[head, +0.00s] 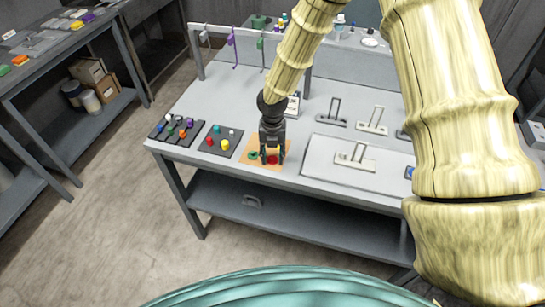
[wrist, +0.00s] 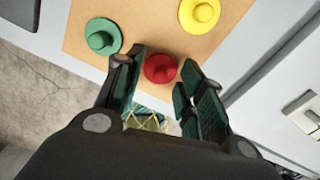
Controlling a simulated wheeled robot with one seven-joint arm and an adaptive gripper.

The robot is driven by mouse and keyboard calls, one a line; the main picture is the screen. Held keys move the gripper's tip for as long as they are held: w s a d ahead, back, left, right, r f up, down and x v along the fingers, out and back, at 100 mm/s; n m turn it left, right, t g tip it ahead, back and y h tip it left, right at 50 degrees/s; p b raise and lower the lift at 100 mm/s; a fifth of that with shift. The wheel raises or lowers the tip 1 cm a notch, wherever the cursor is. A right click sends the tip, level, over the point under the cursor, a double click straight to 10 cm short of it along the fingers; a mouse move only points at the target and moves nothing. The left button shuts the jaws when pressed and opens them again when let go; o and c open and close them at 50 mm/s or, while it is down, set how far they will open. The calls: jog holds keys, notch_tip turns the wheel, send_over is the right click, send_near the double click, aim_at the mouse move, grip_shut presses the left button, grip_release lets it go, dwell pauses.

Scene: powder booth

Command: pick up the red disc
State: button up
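The red disc (wrist: 160,68) has a round knob on top and lies on an orange-tan board near the table's front edge. In the head view the red disc (head: 272,160) shows just below my gripper's fingers. My gripper (head: 272,158) points down over the board. In the wrist view my gripper (wrist: 158,82) is open, with one finger on each side of the red disc. The left finger is close to the disc's edge. I cannot tell whether either finger touches it.
On the same board (head: 258,142) lie a green disc (wrist: 103,37) to the left and a yellow disc (wrist: 199,14) behind. A dark tray with coloured knobs (head: 221,141) stands left. A white panel with a handle (head: 355,158) lies right. The table's front edge is close.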

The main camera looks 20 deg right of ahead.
jog(key=shift+f, duration=0.15)
jog(key=c, duration=0.9)
jog(key=shift+o, duration=0.2)
